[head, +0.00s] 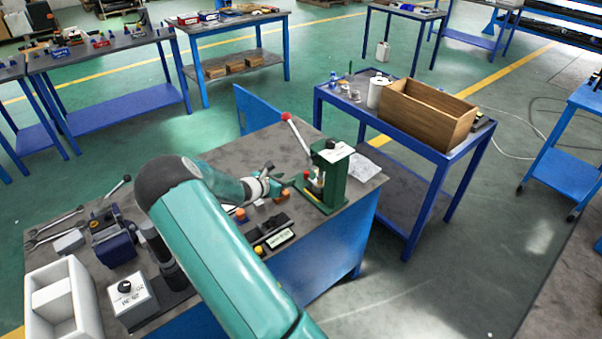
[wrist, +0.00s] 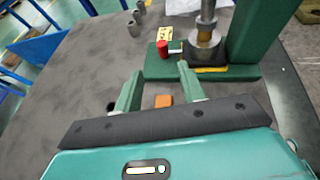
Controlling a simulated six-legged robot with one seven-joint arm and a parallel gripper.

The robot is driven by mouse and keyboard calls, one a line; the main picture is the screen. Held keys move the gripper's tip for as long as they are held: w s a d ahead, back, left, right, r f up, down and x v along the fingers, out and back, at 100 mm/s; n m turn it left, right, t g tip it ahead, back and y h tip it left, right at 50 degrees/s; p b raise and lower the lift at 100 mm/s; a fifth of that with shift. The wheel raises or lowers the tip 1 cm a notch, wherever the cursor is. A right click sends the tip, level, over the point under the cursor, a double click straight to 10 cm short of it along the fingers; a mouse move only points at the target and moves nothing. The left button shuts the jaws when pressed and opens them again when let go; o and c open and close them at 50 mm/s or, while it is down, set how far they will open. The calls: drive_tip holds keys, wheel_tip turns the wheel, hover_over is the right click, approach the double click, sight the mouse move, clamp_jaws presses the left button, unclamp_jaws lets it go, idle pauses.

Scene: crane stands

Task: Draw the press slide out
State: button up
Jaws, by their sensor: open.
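The green press (head: 332,178) stands at the right end of the grey-topped workbench, with a red-tipped lever rising to its upper left. My gripper (wrist: 160,76) is open and points at the press base, short of the red knob. In the head view my gripper (head: 284,183) is left of the press.
A small orange block (wrist: 163,100) shows between my fingers, lower down. A black tray (head: 272,236) lies in front of the press. A vise (head: 113,245) and white bin (head: 62,300) are at the bench's left. A blue table (head: 385,125) with a wooden box stands behind right.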

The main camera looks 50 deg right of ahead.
sight(306, 172)
drive_tip(key=x, duration=1.3)
drive_tip(key=shift+s+d+r, duration=0.1)
drive_tip(key=shift+s+r, duration=0.05)
drive_tip(key=shift+s, duration=0.1)
clamp_jaws()
